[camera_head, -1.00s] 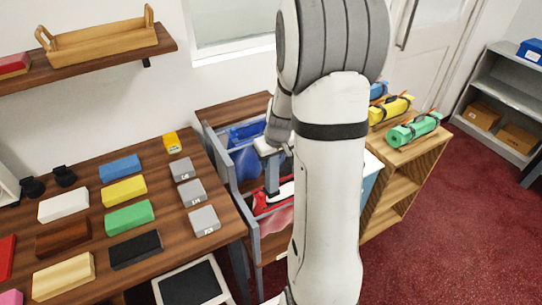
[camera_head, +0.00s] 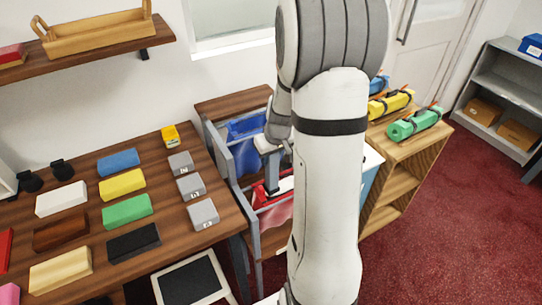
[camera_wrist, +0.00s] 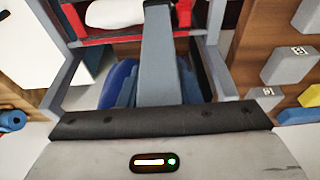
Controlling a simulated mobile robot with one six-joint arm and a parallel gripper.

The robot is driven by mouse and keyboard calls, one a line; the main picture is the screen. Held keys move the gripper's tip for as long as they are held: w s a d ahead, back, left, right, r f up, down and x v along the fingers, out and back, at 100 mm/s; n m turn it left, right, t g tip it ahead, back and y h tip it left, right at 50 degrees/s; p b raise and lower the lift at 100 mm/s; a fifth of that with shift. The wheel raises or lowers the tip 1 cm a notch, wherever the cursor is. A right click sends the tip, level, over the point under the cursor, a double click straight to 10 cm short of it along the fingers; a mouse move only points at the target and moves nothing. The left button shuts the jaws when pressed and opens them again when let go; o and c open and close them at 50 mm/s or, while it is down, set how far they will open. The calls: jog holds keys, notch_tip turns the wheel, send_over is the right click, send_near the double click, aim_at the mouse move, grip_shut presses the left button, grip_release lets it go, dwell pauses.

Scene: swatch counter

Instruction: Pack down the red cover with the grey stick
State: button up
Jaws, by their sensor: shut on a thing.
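My gripper (camera_head: 268,146) is shut on the grey stick (camera_wrist: 157,62) above the rack of open bins in the middle of the head view. The stick points down into the front bin, its upper part partly hidden by my arm in the head view. The red cover (camera_head: 261,197) lies in that bin by the stick's lower end, with a white thing beside it. In the wrist view red (camera_wrist: 83,31) shows at the top, with the white thing (camera_wrist: 113,12) next to it. I cannot tell whether the stick's tip touches the cover.
The bin behind holds a blue bag (camera_head: 246,127). Grey bin rails (camera_head: 216,150) stand close around the stick. At the left is a table (camera_head: 172,225) with coloured blocks and grey labelled blocks. A wooden shelf unit (camera_head: 400,190) with rolls stands at the right.

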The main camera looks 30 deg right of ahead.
aim_at(271, 173)
jog(key=shift+f+b, duration=3.6)
jog(key=shift+f, duration=0.3)
jog(key=shift+r, duration=0.1)
jog(key=shift+r+p, duration=3.7)
jog(key=shift+r, duration=1.9)
